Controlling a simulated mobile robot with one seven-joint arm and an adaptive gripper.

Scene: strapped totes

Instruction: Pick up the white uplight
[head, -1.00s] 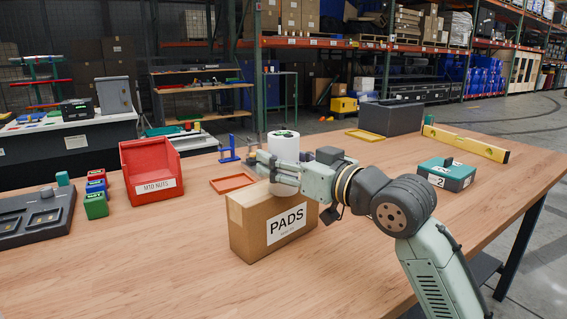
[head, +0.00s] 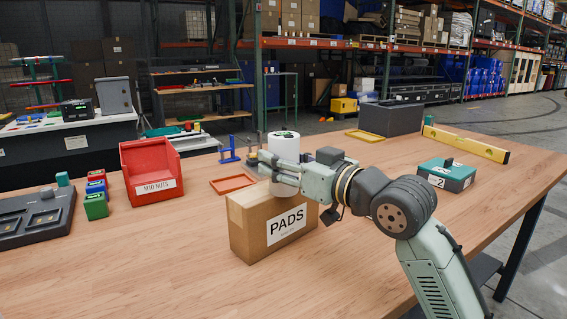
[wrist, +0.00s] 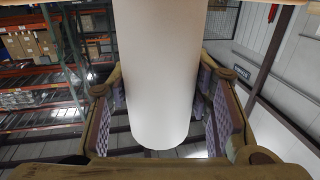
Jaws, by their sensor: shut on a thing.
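The white uplight (head: 283,146) is an upright white cylinder with a dark-marked top, at the PADS box in the head view. My gripper (head: 270,170) reaches it from the right, with its fingers around its lower part. In the wrist view the white uplight (wrist: 160,75) fills the middle, and the padded fingers of my gripper (wrist: 162,110) stand on both sides of it. My gripper is shut on it.
The cardboard PADS box (head: 262,232) stands right below my gripper. An orange tray (head: 232,184), a blue stand (head: 229,150) and a red bin (head: 150,170) are to the left. A teal case (head: 446,175) and a yellow level (head: 466,144) are to the right. The front table is clear.

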